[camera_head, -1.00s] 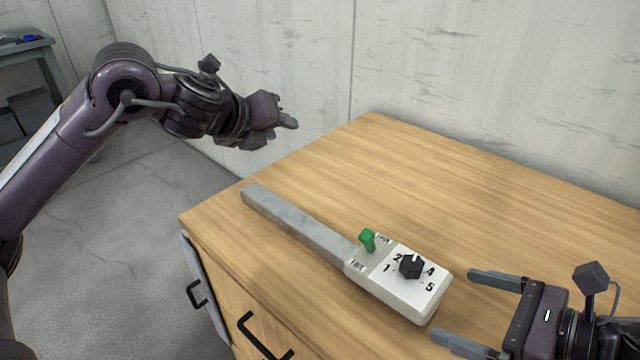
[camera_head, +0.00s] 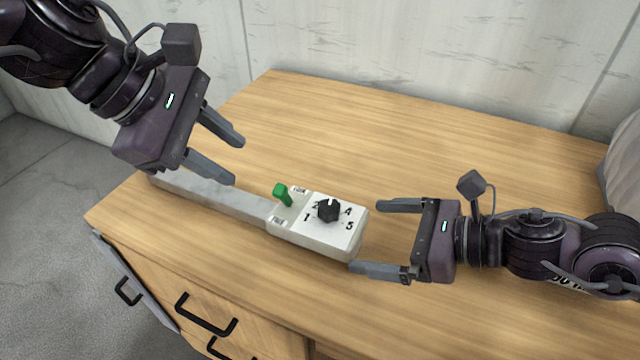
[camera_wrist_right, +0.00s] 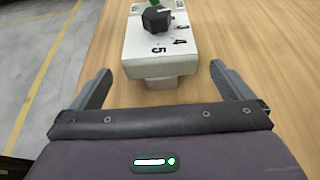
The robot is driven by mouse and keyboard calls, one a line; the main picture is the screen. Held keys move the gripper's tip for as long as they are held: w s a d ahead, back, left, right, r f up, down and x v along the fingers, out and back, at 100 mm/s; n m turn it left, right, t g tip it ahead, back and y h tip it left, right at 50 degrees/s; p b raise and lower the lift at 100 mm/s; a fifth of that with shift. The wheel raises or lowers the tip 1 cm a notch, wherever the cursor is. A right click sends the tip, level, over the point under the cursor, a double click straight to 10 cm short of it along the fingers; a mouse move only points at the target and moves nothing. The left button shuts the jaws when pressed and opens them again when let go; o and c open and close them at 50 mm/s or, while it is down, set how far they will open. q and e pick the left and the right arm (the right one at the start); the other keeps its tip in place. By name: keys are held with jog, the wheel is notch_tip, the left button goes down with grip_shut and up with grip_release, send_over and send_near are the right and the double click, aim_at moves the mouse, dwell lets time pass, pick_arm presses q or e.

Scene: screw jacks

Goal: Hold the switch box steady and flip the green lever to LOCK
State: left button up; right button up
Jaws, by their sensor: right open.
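The white switch box (camera_head: 334,237) lies on the wooden cabinet top, with a black knob (camera_head: 329,210) and printed numbers on its face. The green lever (camera_head: 283,194) stands up at the box's left end between two small labels, too small to read surely. A grey bar (camera_head: 222,196) runs left from the box. My left gripper (camera_head: 238,162) is open and empty, above the bar and to the upper left of the lever. My right gripper (camera_head: 367,236) is open around the right end of the box, not closed on it; the right wrist view shows the box (camera_wrist_right: 160,65) between and ahead of its fingers.
The wooden cabinet top (camera_head: 430,130) is clear behind the box. A pale wall stands behind it. Black drawer handles (camera_head: 206,315) are on the cabinet's front. A grey object (camera_head: 622,165) stands at the far right edge.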

aim_at(342, 232)
jog(key=x, duration=0.6)
jog(key=shift+w+a+f, duration=0.15)
jog(key=shift+a+f, duration=0.05)
jog(key=shift+a, duration=0.1)
